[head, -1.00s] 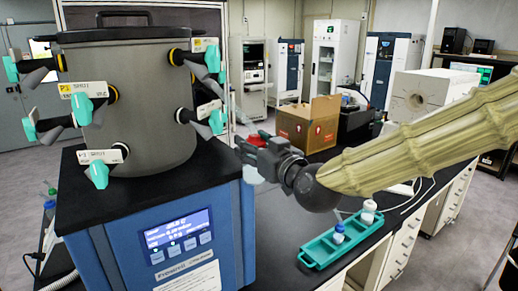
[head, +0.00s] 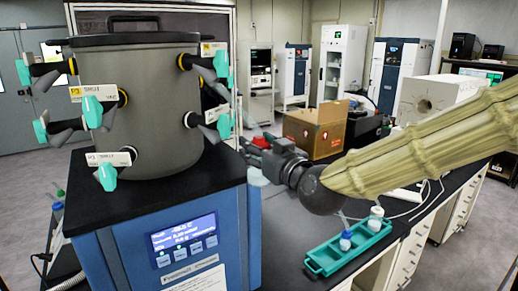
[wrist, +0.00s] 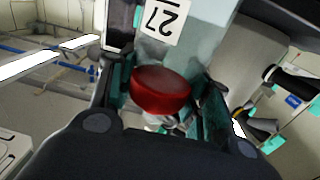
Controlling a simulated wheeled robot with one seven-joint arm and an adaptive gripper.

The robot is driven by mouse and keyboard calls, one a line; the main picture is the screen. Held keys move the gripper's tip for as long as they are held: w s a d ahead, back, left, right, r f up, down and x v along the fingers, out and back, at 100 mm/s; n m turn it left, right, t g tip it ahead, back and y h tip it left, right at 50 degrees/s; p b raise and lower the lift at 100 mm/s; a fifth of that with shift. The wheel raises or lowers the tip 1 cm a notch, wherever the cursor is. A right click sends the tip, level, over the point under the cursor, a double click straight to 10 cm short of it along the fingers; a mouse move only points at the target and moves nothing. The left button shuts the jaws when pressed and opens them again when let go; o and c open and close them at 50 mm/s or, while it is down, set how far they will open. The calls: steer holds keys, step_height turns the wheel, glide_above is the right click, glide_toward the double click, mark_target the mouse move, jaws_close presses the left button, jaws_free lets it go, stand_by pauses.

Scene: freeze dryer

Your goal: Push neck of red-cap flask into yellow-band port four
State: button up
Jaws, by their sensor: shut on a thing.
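My gripper (head: 257,147) is right of the freeze dryer's drum in the head view, below the level of its upper ports. It is shut on the red-cap flask, whose red cap (wrist: 161,91) sits between the fingers in the wrist view. The flask's pale body with a "27" label (wrist: 160,18) extends beyond the cap. In the head view my gripper mostly hides the flask. The grey drum (head: 150,105) carries several ports with teal handles and white tags, some tags with yellow marks. A yellow-ringed port (head: 186,62) is at upper right. I cannot tell which is port four.
The blue dryer base (head: 185,245) with a lit display stands below the drum. A teal rack (head: 322,264) with capped bottles sits on the dark bench. A cardboard box (head: 316,130) stands behind my gripper. Bare bench lies between dryer and rack.

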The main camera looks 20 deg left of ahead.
steer(key=shift+w+a+r, duration=0.15)
steer(key=shift+a+r, duration=1.1)
steer(key=shift+r, duration=0.1)
stand_by(2.3)
steer(key=o, duration=1.5)
steer(key=shift+a, duration=0.15)
steer(key=shift+d+f, duration=0.1)
steer(key=shift+d, duration=0.1)
steer(key=v, duration=1.2)
steer(key=shift+a, duration=0.1)
steer(key=v, duration=0.7)
steer(key=shift+a, duration=0.1)
